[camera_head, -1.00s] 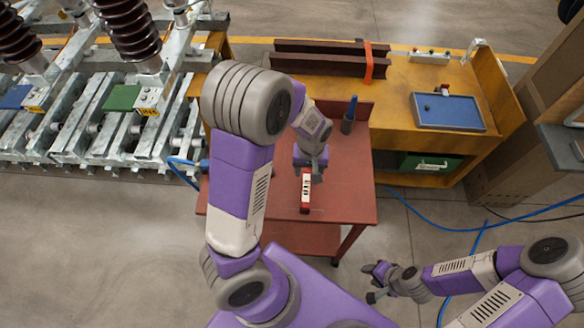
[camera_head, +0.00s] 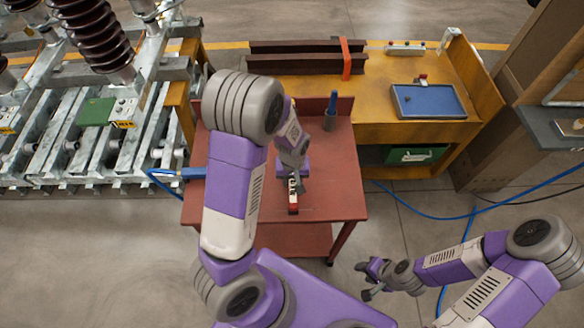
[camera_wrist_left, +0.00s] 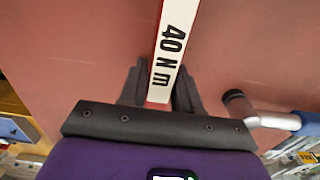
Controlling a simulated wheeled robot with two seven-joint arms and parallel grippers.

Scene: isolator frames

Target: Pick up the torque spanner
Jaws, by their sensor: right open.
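The torque spanner (camera_head: 293,197) is a slim red bar with a white label panel, over the red table top. In the left wrist view its label reads "40 N m" (camera_wrist_left: 172,50). My left gripper (camera_head: 292,172) is down at the spanner. In the left wrist view its dark fingers (camera_wrist_left: 160,88) stand on either side of the bar, very close to it. I cannot tell whether they press on it. The gripper partly hides the spanner's far end in the head view. My right gripper (camera_head: 368,280) is open and empty, to the right of the table.
The red table (camera_head: 335,195) bears an upright blue-handled tool (camera_head: 331,112) and a blue hose fitting (camera_head: 192,173). Behind it is a yellow bench (camera_head: 375,105) with dark beams and a blue tray (camera_head: 428,101). Isolator frames (camera_head: 70,140) stand left. Blue hose lies on the floor.

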